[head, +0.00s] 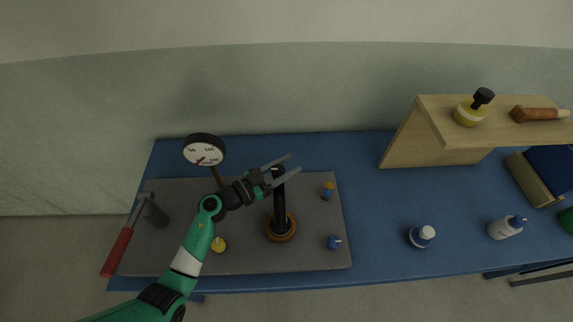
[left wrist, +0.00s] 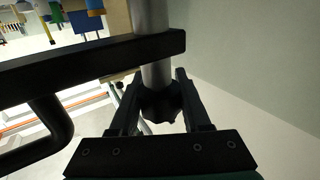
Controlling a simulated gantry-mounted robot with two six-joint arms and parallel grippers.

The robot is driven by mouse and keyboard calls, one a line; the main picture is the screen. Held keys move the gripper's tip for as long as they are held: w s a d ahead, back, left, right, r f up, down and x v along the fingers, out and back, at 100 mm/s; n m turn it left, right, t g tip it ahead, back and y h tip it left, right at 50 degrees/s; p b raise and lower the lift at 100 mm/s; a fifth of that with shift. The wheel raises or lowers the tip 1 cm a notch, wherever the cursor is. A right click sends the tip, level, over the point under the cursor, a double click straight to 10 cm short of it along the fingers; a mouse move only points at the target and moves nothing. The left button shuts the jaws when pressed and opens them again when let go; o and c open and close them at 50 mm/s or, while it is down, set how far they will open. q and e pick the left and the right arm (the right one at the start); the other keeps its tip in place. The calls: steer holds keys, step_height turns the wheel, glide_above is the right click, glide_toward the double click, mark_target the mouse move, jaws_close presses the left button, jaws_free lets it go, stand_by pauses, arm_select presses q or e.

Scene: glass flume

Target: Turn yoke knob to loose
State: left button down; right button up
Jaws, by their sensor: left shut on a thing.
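The dark lobed yoke knob (left wrist: 160,103) sits between the two fingers of my left gripper in the left wrist view, at the end of a grey metal rod (left wrist: 155,60). My left gripper (head: 284,169) is shut on the knob. In the head view it reaches in from the left to the top of a black upright yoke (head: 280,205), which stands on a round brass-coloured base (head: 281,229). The fingers partly cover the yoke's top, so the knob is hard to make out there. Any mark for loose or tight cannot be read. My right gripper is not in view.
A gauge (head: 203,150) stands behind my left arm on the grey mat (head: 300,258). A wooden shelf (head: 440,150) and bottles stand right on the blue table (head: 375,225).

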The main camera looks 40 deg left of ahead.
arm_select(q)
steer(key=shift+s+d+m+g+h, duration=0.1)
steer(key=shift+d+m+g+h, duration=0.1)
steer(key=shift+m+g+h, duration=0.7)
steer(key=shift+s+d+m+g+h, duration=0.2)
steer(key=shift+m+g+h, duration=0.25)
steer(key=shift+m+h, duration=0.85)
steer(key=shift+s+d+m+g+h, duration=0.15)
steer(key=shift+m+g+h, duration=0.5)
steer(key=shift+h, duration=0.95)
steer(key=shift+w+d, duration=0.1)
steer(key=shift+c, duration=1.9)
jaws_free()
